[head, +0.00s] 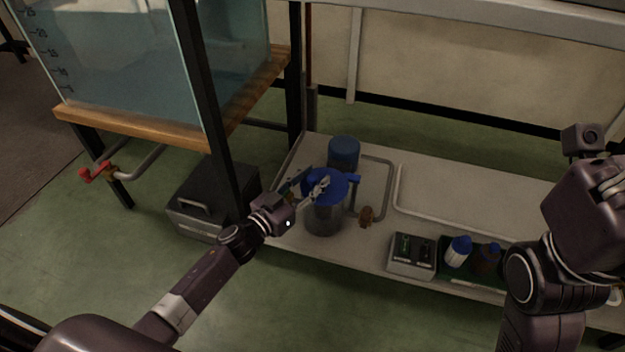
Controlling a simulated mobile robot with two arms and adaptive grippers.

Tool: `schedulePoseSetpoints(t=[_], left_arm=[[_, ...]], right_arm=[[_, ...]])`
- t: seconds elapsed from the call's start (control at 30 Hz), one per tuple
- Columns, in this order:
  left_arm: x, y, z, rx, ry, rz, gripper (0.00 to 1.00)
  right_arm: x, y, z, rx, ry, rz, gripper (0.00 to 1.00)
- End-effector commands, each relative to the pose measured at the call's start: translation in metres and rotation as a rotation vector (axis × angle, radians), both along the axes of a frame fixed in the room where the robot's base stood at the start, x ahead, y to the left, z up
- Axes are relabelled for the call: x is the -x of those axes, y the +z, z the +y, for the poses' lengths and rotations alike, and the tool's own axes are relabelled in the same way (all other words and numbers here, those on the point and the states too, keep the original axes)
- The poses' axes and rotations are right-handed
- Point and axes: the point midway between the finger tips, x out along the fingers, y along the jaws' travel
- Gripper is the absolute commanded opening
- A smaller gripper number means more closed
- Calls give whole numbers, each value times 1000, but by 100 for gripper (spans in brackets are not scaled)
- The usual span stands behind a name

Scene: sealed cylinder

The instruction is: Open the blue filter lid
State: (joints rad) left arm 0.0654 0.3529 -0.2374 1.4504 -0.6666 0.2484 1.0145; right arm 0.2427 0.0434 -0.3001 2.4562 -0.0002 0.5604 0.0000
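The blue filter lid (338,186) sits on a dark, clear-walled cylinder (324,219) at the left part of the low shelf. The lid looks level and seated. My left gripper (316,186) reaches in from the left with its fingers over the lid's left part. Its fingers look spread, but whether they touch the lid or a part on it I cannot tell. The gripper hides the lid's left side. My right arm stands at the far right over the shelf; its gripper fingers do not show.
A second blue-topped cylinder (343,152) stands close behind. A grey pipe loop (388,180) and a brown fitting (366,215) are to the right. A control box (411,255) and capped bottles (458,251) stand at the shelf's front. A water tank (120,65) rises at left.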

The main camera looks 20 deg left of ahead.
Motion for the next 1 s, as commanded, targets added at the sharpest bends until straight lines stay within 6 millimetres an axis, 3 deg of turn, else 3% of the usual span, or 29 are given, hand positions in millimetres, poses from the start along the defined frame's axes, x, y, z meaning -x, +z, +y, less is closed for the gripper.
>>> schedulePoseSetpoints(t=[0.07,0.4,0.77,1.0], left_arm=[[0,0,0,0,0,0,36],[0,0,0,0,0,0,0],[-2,1,0,-2,-14,-2,0],[-17,0,7,-7,-148,-3,0]], right_arm=[[0,0,0,0,0,0,0],[0,0,0,0,0,1,0],[0,1,0,-1,1,0,0],[0,-2,-1,-3,2,3,0]])
